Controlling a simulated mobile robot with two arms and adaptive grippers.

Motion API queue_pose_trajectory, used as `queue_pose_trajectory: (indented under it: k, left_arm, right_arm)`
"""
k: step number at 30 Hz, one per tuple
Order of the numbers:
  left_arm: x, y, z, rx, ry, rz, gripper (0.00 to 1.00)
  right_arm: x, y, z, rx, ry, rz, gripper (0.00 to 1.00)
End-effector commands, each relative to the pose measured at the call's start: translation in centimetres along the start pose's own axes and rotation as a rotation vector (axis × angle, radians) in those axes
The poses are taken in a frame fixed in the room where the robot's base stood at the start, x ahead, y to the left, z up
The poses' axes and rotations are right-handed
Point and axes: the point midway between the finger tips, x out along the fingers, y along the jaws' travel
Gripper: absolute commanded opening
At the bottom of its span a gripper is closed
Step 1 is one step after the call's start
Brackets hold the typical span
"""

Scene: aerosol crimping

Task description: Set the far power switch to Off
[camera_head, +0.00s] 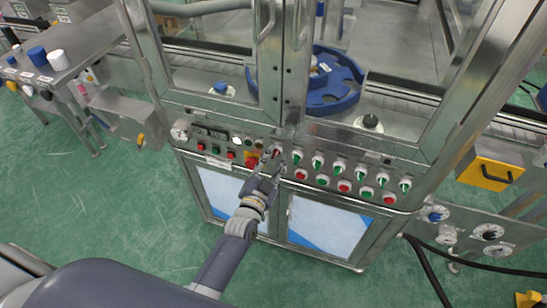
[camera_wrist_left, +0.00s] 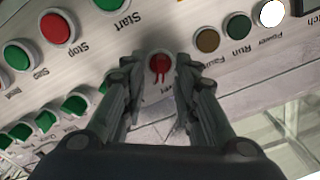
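A red knob (camera_wrist_left: 160,66) with a pale round collar sits on the machine's control panel. In the left wrist view it is between my left gripper's fingertips (camera_wrist_left: 156,72), and a gap shows beside it. Its label is mostly hidden by the fingers. In the head view the red knob (camera_head: 275,151) is at the top of my left gripper (camera_head: 267,164), near the panel's middle. The gripper is open around the knob; contact is not clear. The knob's exact pointer direction is hard to read. My right gripper is not in view.
Green switches (camera_head: 317,160) and red buttons (camera_head: 344,186) line the panel to the right. A brown lamp (camera_wrist_left: 207,40) and a green lamp (camera_wrist_left: 238,26) are close by in the wrist view. Glass doors with metal frames (camera_head: 270,75) rise above the panel.

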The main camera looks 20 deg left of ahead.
Motion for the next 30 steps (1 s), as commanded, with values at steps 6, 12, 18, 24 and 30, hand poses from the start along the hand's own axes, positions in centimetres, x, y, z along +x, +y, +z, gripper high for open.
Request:
queue_pose_trajectory:
  k: [6,12,18,24,30]
  left_arm:
    - [0.49,0.00,0.02,0.001,0.000,0.000,0.28]
    - [0.46,0.00,0.02,0.001,0.000,0.000,0.18]
    - [0.45,0.00,0.03,0.001,0.000,0.001,0.00]
    - [0.45,0.00,0.03,-0.005,0.000,0.001,0.00]
    - [0.45,-0.03,0.02,-0.057,-0.001,0.001,0.00]
  right_arm:
    - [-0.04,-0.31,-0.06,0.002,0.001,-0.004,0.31]
    - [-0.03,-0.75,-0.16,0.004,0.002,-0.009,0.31]
    - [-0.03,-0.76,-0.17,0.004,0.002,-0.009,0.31]
    - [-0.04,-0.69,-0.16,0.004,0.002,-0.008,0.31]
    - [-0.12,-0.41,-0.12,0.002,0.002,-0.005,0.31]
